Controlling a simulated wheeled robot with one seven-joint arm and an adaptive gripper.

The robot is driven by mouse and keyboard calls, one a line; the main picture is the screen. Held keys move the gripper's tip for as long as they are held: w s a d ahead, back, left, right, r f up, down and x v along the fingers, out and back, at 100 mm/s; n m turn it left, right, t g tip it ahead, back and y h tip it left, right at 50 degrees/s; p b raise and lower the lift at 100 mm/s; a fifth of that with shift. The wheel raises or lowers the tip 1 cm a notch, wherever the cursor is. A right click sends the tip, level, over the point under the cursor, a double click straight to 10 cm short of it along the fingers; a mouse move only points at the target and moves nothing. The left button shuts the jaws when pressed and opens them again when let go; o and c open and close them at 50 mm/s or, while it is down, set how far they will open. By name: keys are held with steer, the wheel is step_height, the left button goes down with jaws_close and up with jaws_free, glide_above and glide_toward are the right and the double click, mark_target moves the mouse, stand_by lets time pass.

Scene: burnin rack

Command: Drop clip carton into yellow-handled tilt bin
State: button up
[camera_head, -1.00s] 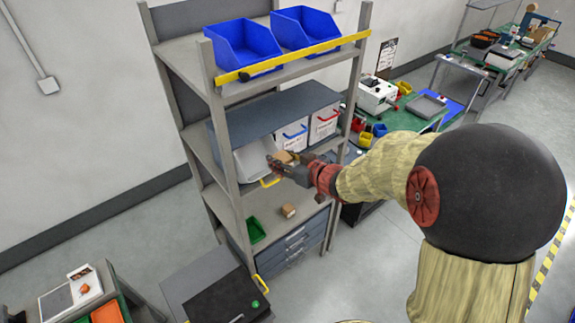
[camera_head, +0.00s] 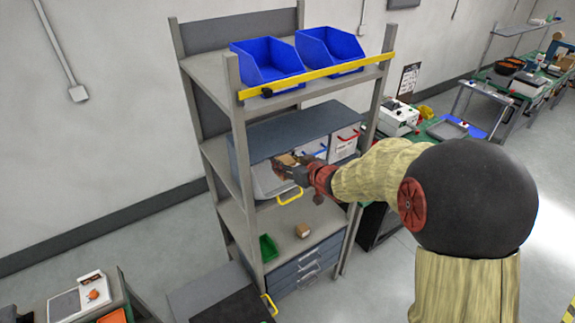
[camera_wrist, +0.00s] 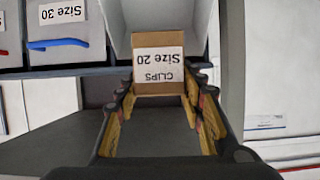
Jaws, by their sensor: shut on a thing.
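The clip carton (camera_wrist: 159,66) is a small brown box with a white label reading "CLIPS Size 20", upside down in the wrist view. My gripper (camera_wrist: 160,88) is shut on it, one finger at each side. In the head view the carton (camera_head: 287,159) shows at the tip of my gripper (camera_head: 283,168). The yellow-handled tilt bin (camera_head: 266,184) is pale and tilted out of the rack's middle level, its yellow handle (camera_head: 290,197) in front. My gripper and the carton are at its opening. Part of the bin is hidden behind my gripper. Its pale inside (camera_wrist: 160,14) shows beyond the carton.
A blue-handled bin (camera_wrist: 65,30) labelled "Size 30" and a red-handled bin (camera_head: 344,144) sit beside it, under a grey top (camera_head: 290,133). Blue bins (camera_head: 266,62) stand above behind a yellow bar (camera_head: 318,75). A green bin (camera_head: 268,247) and another small box (camera_head: 302,231) are below.

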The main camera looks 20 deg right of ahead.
steer(key=o, duration=1.3)
steer(key=shift+s, duration=0.1)
